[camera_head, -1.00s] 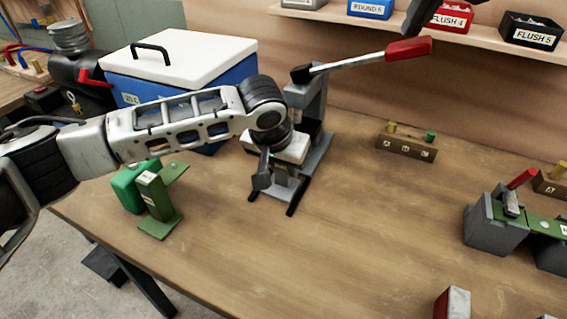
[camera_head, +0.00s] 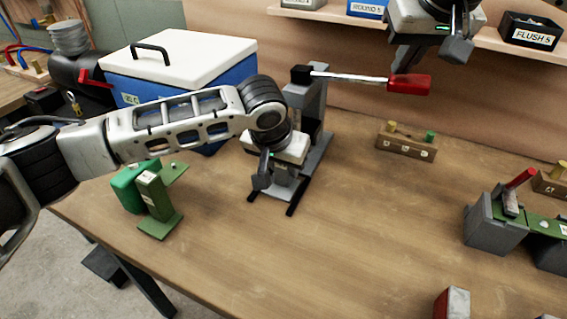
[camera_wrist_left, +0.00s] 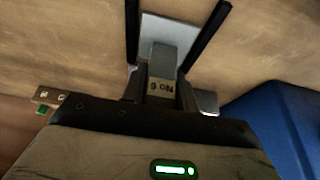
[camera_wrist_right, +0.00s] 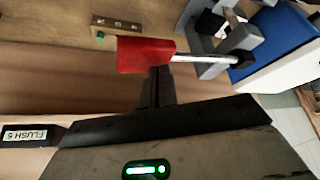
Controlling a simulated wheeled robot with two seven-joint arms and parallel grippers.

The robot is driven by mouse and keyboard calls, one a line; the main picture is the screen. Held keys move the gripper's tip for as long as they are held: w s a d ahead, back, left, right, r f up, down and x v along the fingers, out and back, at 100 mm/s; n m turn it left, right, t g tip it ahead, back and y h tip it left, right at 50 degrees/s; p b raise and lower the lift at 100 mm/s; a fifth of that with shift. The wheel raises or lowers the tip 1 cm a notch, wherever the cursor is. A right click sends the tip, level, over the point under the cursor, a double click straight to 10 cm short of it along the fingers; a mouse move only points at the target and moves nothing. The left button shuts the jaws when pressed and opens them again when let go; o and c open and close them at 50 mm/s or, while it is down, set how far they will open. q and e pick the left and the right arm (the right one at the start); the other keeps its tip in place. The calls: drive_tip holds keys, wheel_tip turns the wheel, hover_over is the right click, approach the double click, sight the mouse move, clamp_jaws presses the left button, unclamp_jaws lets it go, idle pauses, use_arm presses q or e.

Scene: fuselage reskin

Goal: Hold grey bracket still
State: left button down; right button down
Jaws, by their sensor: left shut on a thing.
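The grey bracket (camera_wrist_left: 163,56) shows in the left wrist view as a grey piece above a tan tag, over the light press base. My left gripper (camera_wrist_left: 162,92) is shut on it at the press. In the head view my left wrist hides most of the bracket and the fingertips. The grey press (camera_head: 313,120) stands on the bench with its lever pointing right, roughly level, ending in a red handle (camera_head: 409,84). My right gripper (camera_head: 402,62) looks shut, its fingertips at the handle; the right wrist view also shows the handle (camera_wrist_right: 145,54) against the fingers.
A blue cooler with a white lid (camera_head: 180,70) stands behind my left arm. A green bracket stand (camera_head: 158,205) is at the left front. A wooden block with pegs (camera_head: 406,146) and a grey fixture (camera_head: 495,232) lie right. Shelf bins line the back. The bench's middle front is clear.

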use_arm(q)
drive_tip(key=shift+r, duration=0.1)
use_arm(e)
drive_tip(key=shift+f, duration=0.4)
wheel_tip(320, 180, up, 12)
idle(0.4)
drive_tip(key=shift+r, duration=0.1)
idle(0.4)
use_arm(q)
drive_tip(key=c, duration=1)
unclamp_jaws()
drive_tip(key=v, duration=1.2)
